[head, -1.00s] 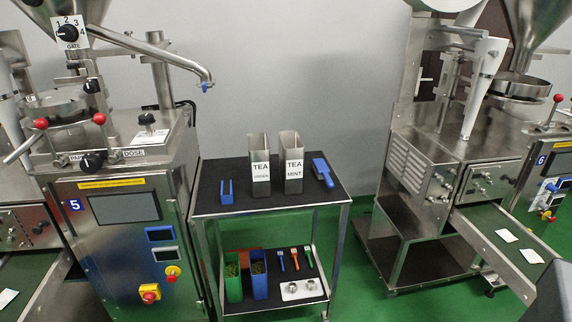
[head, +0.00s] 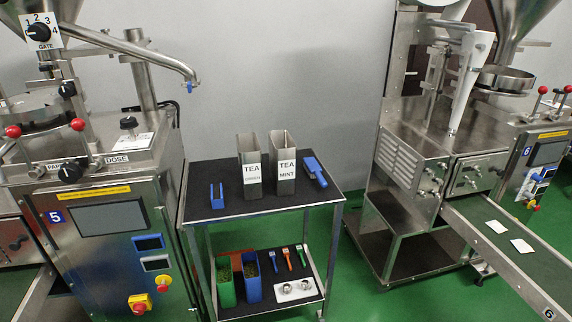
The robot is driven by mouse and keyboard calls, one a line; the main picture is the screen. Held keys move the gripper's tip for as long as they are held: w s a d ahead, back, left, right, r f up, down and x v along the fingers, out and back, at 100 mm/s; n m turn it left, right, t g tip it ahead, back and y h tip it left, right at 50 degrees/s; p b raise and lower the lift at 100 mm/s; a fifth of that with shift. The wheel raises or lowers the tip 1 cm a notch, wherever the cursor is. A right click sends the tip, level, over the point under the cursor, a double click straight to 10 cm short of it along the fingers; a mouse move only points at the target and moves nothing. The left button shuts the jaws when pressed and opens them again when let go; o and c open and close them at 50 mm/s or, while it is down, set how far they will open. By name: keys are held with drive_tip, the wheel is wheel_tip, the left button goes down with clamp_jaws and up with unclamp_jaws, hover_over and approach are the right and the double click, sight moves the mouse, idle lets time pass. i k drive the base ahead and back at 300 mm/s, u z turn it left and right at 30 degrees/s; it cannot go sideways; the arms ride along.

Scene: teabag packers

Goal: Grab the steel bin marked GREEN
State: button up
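The steel bin marked GREEN (head: 250,166) is a tall, open-topped box with a white label reading TEA and a smaller word that looks like GREEN. It stands upright on the black top of a steel cart (head: 212,172), on the left of a pair. Just right of it, slightly apart, stands a similar steel bin labelled TEA MINT (head: 286,168). Nothing is holding either bin. My gripper is not in the head view.
A blue holder (head: 217,197) lies left of the bins and a blue scoop (head: 315,172) right. The lower shelf holds green (head: 226,287) and blue (head: 252,284) containers and small tools. Packing machines (head: 110,215) (head: 425,150) flank the cart; green floor (head: 352,285) shows between.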

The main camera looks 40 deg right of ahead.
sight(248, 148)
drive_tip(key=z, duration=0.7)
drive_tip(key=k, duration=1)
drive_tip(key=i, duration=0.75)
